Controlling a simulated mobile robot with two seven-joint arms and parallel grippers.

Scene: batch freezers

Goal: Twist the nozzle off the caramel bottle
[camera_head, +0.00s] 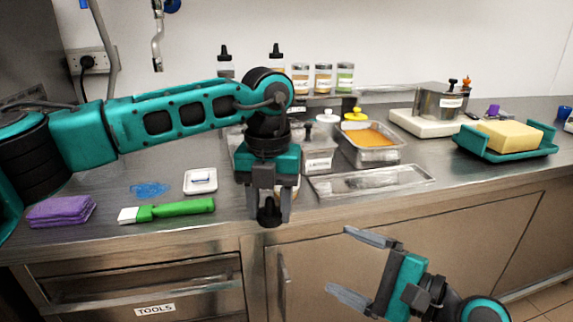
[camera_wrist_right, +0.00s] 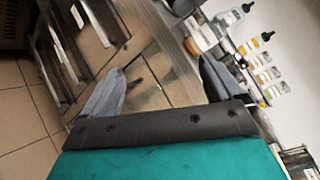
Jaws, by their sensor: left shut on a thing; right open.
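My left gripper (camera_head: 268,208) points down at the counter's front edge. It is shut on a small black nozzle (camera_head: 269,213), which stands upright between its fingers. No bottle body shows under the nozzle. A pale rounded thing (camera_head: 290,186) is mostly hidden behind the gripper; I cannot tell whether it is the caramel bottle. Two black-tipped bottles, a left one (camera_head: 225,62) and a right one (camera_head: 277,60), stand at the back by the wall, their lower parts hidden by my left arm. My right gripper (camera_head: 343,263) is open and empty in front of the cabinet; its fingers also show in the right wrist view (camera_wrist_right: 165,85).
A green-handled scraper (camera_head: 176,210), purple cloths (camera_head: 61,211) and a small white dish (camera_head: 200,181) lie at left. A metal pan with orange contents (camera_head: 370,155), a flat tray (camera_head: 325,187) and a teal tray (camera_head: 480,148) with a yellow block occupy the right.

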